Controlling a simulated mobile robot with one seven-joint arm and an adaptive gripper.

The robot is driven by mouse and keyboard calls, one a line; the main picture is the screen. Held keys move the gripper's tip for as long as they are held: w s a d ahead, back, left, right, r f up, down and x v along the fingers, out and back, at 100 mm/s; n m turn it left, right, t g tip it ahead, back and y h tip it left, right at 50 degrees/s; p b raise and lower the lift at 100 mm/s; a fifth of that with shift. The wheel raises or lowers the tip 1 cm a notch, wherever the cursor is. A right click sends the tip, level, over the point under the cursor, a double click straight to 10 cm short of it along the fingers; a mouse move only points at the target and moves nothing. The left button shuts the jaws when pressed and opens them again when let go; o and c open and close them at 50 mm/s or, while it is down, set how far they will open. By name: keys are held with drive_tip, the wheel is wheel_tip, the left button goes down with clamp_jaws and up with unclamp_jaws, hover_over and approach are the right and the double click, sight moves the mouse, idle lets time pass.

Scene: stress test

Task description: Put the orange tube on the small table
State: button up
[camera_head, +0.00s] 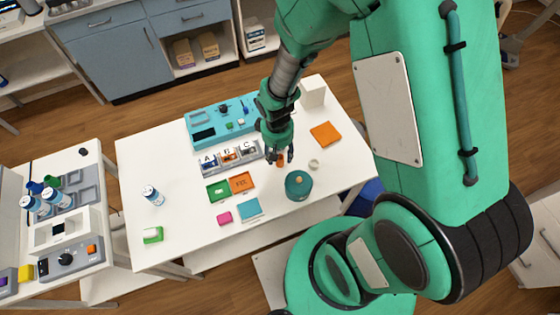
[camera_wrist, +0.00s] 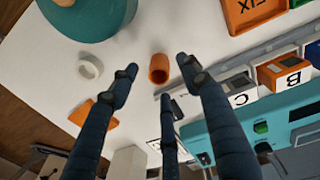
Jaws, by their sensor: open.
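The orange tube (camera_head: 280,161) stands on the white table (camera_head: 185,235) in the middle of the head view. It also shows in the wrist view (camera_wrist: 158,70), with its hollow end towards the camera. My gripper (camera_head: 279,156) is over the tube, pointing down. In the wrist view its dark fingers are spread, with the tube seen between and just beyond the tips. They do not visibly grip it. A smaller white table (camera_head: 88,158) stands at the left; I cannot tell whether it is the small table named.
A white ring (camera_head: 314,163) and a round green pot (camera_head: 298,186) stand close to the tube. An orange square (camera_head: 325,134), lettered bins (camera_head: 230,157) and a teal device (camera_head: 222,121) lie around. The smaller left table is crowded with bottles and devices.

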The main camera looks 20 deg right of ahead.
sight(280, 159)
drive_tip(key=shift+w+d+f+b, duration=0.15)
drive_tip(key=shift+f+b, duration=0.3)
drive_tip(key=shift+f, duration=1.55)
drive_tip(key=c, duration=1.1)
wheel_tip(280, 159, up, 10)
drive_tip(key=p, duration=0.2)
drive_tip(key=w+r+m, duration=0.2)
drive_tip(key=w, duration=2.4)
drive_tip(key=shift+w+d+m, duration=0.25)
drive_tip(key=shift+d+m, duration=0.05)
drive_tip(key=shift+r, duration=0.1)
